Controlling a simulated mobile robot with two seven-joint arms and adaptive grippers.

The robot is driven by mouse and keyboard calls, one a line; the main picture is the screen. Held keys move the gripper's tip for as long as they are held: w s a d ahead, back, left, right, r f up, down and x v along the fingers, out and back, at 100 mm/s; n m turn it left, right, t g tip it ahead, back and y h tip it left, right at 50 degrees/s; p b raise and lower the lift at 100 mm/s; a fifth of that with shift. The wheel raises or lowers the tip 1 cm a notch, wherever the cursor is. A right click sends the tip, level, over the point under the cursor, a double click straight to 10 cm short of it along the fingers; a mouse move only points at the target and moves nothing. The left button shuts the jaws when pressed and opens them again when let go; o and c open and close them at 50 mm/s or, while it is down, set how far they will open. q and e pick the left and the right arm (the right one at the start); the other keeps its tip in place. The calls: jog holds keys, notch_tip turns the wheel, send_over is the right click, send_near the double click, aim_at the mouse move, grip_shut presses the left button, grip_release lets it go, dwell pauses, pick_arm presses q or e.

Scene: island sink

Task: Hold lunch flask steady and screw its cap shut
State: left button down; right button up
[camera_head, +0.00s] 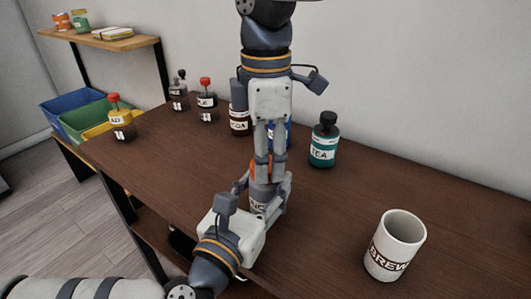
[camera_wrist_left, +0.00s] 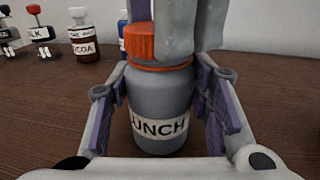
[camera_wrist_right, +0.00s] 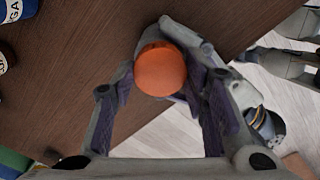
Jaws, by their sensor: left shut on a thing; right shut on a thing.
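The grey lunch flask (camera_wrist_left: 160,95) stands upright on the brown table, its LUNCH label facing the left wrist camera. My left gripper (camera_head: 267,190) is shut around its body from the near side. The orange cap (camera_wrist_left: 145,42) sits at the top of the flask, above an orange neck ring; I cannot tell how tightly it is seated. My right gripper (camera_head: 261,170) comes straight down from above, shut on the cap. In the right wrist view the round orange cap (camera_wrist_right: 161,70) lies between its fingers. In the head view, both grippers hide much of the flask (camera_head: 258,208).
A white BREW mug (camera_head: 397,240) stands at the right front. A teal TEA bottle (camera_head: 324,142) and a brown cocoa jar (camera_head: 239,120) stand behind the grippers. Small red-topped shakers (camera_head: 206,98) are at the back left, coloured bins (camera_head: 85,118) beyond. The table between flask and mug is clear.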

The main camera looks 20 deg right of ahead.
jog(key=m, duration=1)
pick_arm(q)
jog(key=shift+a, duration=0.1)
pick_arm(e)
jog(key=m, duration=1.4)
jog(key=shift+m, duration=0.4)
jog(key=m, duration=0.3)
jog(key=shift+m, duration=0.3)
jog(key=m, duration=0.3)
jog(key=shift+f, duration=0.1)
jog(key=m, duration=0.6)
jog(key=shift+m, duration=0.3)
jog(key=o, duration=0.8)
